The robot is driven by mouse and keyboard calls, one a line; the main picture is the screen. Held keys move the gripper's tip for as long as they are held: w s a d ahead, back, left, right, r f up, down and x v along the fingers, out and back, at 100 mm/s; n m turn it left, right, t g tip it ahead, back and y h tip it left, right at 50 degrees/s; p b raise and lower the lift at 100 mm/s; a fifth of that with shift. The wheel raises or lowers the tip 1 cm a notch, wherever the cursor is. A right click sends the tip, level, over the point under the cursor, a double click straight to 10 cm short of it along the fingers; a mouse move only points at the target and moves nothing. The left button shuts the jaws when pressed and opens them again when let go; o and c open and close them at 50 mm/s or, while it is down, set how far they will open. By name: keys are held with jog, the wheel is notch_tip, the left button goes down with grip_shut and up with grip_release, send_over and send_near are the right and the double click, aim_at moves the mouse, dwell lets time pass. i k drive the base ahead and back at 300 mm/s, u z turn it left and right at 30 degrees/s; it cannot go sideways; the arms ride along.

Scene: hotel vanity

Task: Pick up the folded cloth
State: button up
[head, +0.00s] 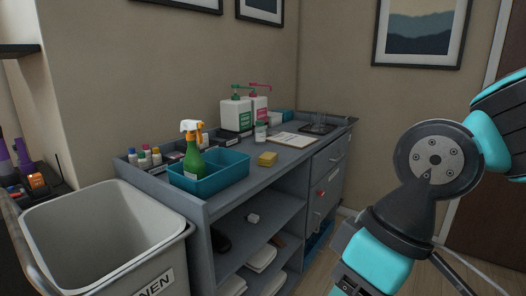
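White folded cloths lie on the open lower shelves of the grey cabinet (185,205) in the head view. One folded cloth (262,259) lies on the middle part of the shelving, with others (233,285) lower down, partly cut off by the bottom of the frame. My arm shows at the right, but my gripper is outside the view.
A blue tray (230,178) with a green spray bottle (193,160) stands on the counter. Pump bottles (236,115) and a clipboard (292,140) are behind. A grey linen bin (60,207) stands at the front left. Floor shows between cabinet and arm.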

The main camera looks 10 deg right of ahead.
aim_at(267, 159)
jog(key=u, duration=0.15)
jog(key=k, duration=0.3)
jog(key=z, duration=1.15)
jog(key=i, duration=1.7)
jog(key=u, duration=0.95)
jog(key=i, duration=0.85)
jog(key=u, duration=0.85)
